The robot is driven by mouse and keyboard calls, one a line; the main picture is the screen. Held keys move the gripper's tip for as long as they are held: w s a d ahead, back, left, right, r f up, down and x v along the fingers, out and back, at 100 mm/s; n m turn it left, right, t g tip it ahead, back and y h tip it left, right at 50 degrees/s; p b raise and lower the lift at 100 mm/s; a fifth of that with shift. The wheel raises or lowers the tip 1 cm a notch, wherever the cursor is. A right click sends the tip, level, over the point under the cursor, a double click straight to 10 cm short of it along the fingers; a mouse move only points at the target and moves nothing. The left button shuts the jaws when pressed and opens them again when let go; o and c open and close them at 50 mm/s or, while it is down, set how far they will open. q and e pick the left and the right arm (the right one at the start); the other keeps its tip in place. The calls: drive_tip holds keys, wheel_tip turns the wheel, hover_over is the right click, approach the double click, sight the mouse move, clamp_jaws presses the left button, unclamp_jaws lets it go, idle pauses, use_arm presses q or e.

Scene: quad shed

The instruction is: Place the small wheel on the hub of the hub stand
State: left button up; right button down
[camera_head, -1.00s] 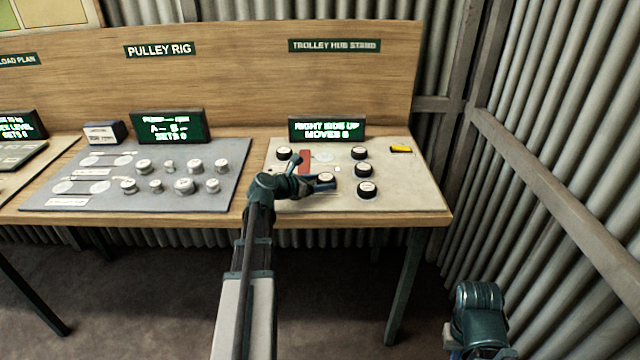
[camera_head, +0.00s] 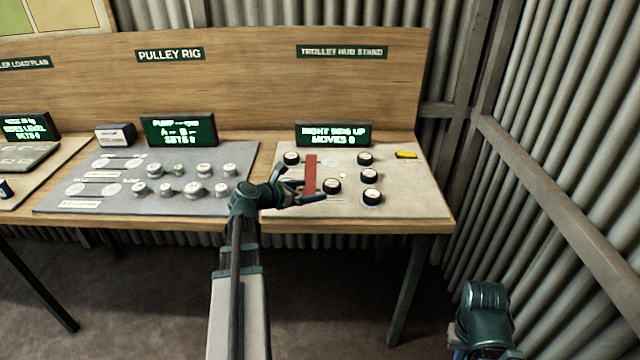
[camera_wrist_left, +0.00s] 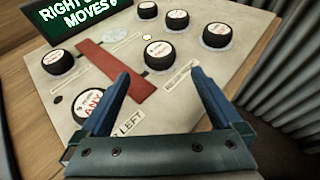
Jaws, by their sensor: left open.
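The trolley hub stand board (camera_head: 420,195) is a pale panel bearing several black wheels with white-labelled tops. One wheel (camera_head: 332,186) sits right of the red bar (camera_head: 310,174); three more stand farther right, and another (camera_head: 291,158) is at the back left. In the left wrist view, a wheel with red lettering (camera_wrist_left: 92,102) lies beside and partly behind my left finger. I cannot tell which is the small wheel, and no bare hub shows clearly. My left gripper (camera_head: 308,193) is open and empty over the board's front left; its spread fingers show in the wrist view (camera_wrist_left: 158,80).
A screen (camera_head: 333,134) reading "RIGHT SIDE UP MOVES 0" stands behind the board. A yellow object (camera_head: 406,155) lies at the back right. The pulley rig panel (camera_head: 130,203) with several metal pulleys is to the left. A corrugated wall (camera_head: 560,150) closes the right side.

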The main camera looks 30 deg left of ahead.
use_arm(q)
drive_tip(key=shift+p+v, duration=0.55)
drive_tip(key=shift+v, duration=1.55)
drive_tip(key=shift+f, duration=0.1)
